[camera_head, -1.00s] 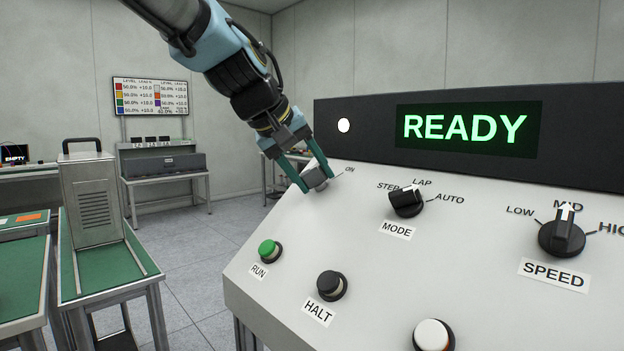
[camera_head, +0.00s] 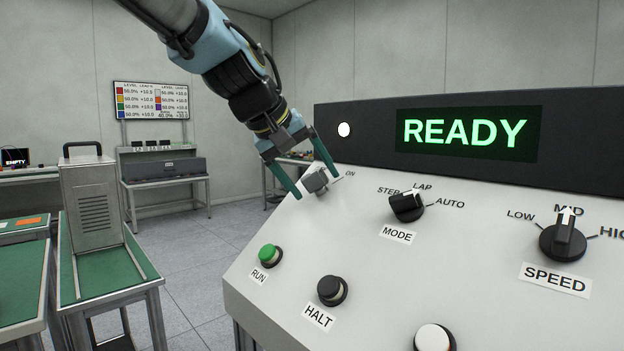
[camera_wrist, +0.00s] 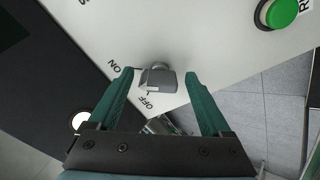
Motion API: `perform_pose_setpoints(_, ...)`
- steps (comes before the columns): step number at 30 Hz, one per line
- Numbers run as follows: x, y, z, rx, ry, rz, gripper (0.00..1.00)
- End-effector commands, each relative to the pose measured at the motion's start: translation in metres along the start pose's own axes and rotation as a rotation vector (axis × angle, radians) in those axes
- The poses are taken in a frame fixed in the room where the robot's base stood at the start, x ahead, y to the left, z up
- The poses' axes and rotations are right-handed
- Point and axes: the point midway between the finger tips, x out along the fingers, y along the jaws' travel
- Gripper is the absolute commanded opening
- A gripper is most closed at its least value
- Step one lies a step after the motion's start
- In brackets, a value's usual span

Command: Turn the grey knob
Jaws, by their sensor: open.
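The grey knob (camera_head: 316,181) sits at the upper left corner of the sloped white panel, by the ON label. In the wrist view the knob (camera_wrist: 158,80) lies between and just beyond the fingertips, with ON and OFF labels beside it. My gripper (camera_head: 312,178) is open, its two green fingers on either side of the knob. In the wrist view my gripper (camera_wrist: 156,76) shows a gap between each finger and the knob. The panel's display (camera_head: 466,131) reads READY in green.
A black MODE knob (camera_head: 406,207) and a black SPEED knob (camera_head: 562,240) stand to the right on the panel. A green RUN button (camera_head: 269,255) and a black HALT button (camera_head: 331,290) are below. Green-topped tables (camera_head: 105,270) stand at left.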

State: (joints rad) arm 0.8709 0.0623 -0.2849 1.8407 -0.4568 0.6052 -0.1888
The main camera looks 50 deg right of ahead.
Motion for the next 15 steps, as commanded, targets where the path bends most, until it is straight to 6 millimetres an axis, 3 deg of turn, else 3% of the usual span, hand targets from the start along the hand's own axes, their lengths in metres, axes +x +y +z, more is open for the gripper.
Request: perform_pose_setpoints(15, -0.089, 0.000, 0.000, 0.001, 0.004, 0.000, 0.82)
